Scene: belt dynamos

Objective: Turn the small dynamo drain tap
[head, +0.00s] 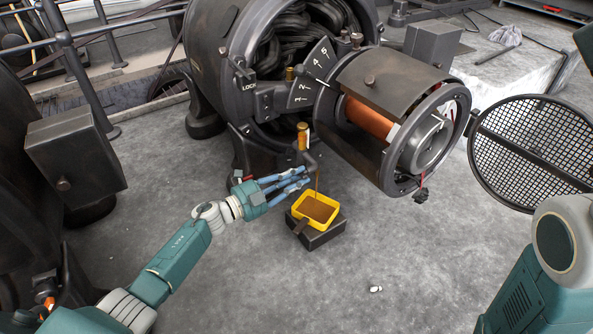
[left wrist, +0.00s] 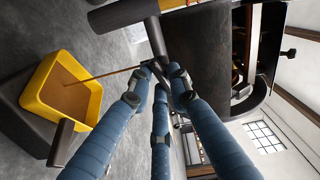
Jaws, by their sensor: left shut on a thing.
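The small drain tap (head: 309,160) is a dark grey fitting low on the front of the large dark dynamo (head: 222,60), below a brass cylinder (head: 303,134). My left gripper (head: 304,176) is at the tap with its blue fingers shut on it. In the left wrist view the fingers (left wrist: 163,75) come together at the lower end of the dark tap pipe (left wrist: 157,38). The exact grip is partly hidden by the fingers. A thin brown stream (head: 317,182) runs from the tap into a yellow tray (head: 299,215), which holds brown liquid. My right gripper is not in view.
The yellow tray rests on a dark block (head: 318,240) on the grey floor. A cylindrical housing with copper winding (head: 364,115) juts out to the right of the tap. A round mesh cover (head: 525,145) stands farther right. The floor in front is mostly clear.

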